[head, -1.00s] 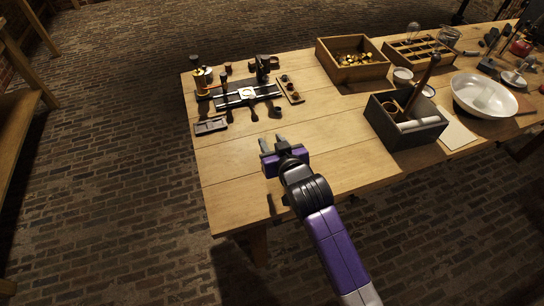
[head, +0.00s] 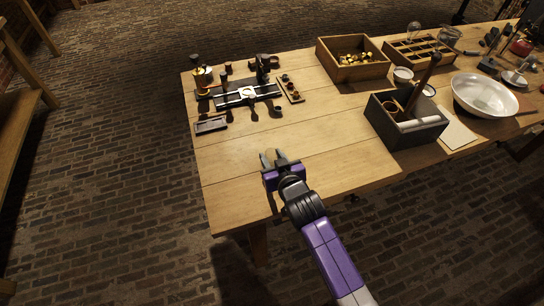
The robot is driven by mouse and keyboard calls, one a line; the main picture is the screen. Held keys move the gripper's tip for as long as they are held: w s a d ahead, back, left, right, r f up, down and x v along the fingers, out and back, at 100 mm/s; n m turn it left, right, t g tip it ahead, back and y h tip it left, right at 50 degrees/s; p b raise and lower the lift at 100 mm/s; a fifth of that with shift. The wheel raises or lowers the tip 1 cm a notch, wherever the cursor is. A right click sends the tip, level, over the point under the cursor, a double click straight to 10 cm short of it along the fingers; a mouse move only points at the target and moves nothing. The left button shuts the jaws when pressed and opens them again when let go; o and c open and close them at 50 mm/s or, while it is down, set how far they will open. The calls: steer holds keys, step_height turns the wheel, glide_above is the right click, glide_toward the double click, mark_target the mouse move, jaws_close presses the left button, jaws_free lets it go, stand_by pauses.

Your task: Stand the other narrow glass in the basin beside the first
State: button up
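The white basin (head: 460,88) stands at the right of the table. A pale, see-through shape inside it (head: 487,99) looks like a glass, but it is faint. A clear upright glass (head: 413,32) stands at the far right by the divided tray, and another clear glass vessel (head: 449,38) is beside it. I cannot tell which of these is the narrow one. My gripper (head: 273,159) is over the near left part of the table, far from the basin and the glasses. Its fingers are apart with nothing visible between them.
A dark grey box (head: 420,135) with rolls and a tall handle stands between my gripper and the basin. A wooden box of brass pieces (head: 352,73) and a divided wooden tray (head: 420,50) are behind. Metal apparatus (head: 246,94) is at the left. The near table is clear.

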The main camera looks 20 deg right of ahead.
steer(key=o, duration=0.4)
steer(key=shift+r, duration=0.25)
steer(key=v, duration=1.2)
